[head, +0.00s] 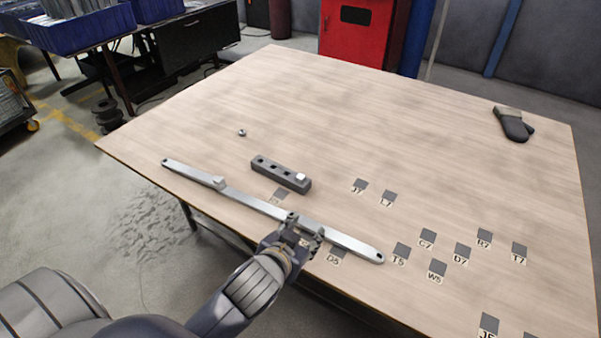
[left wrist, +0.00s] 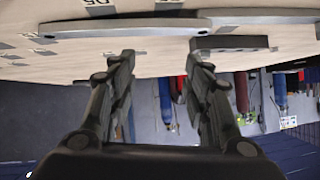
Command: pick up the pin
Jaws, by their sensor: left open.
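A small grey metal piece (head: 242,132), perhaps the pin, lies on the table behind the long bar; its shape is too small to tell. A dark block with holes (head: 281,174) has a pale square-looking piece (head: 301,177) at its right end. A long silver bar (head: 255,204) lies across the table's near side. My left gripper (head: 306,229) is open and empty-looking, over or beside the bar's right half. In the left wrist view, the open fingers (left wrist: 158,60) point toward the bar (left wrist: 125,28) and the dark block (left wrist: 232,42). My right gripper is not in view.
Several dark labelled squares, such as C7 (head: 428,235), are on the right part of the wooden table (head: 400,130). A dark object with a tan end (head: 513,123) lies at the far right. The table's middle and back are clear. Blue bins (head: 82,28) stand beyond.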

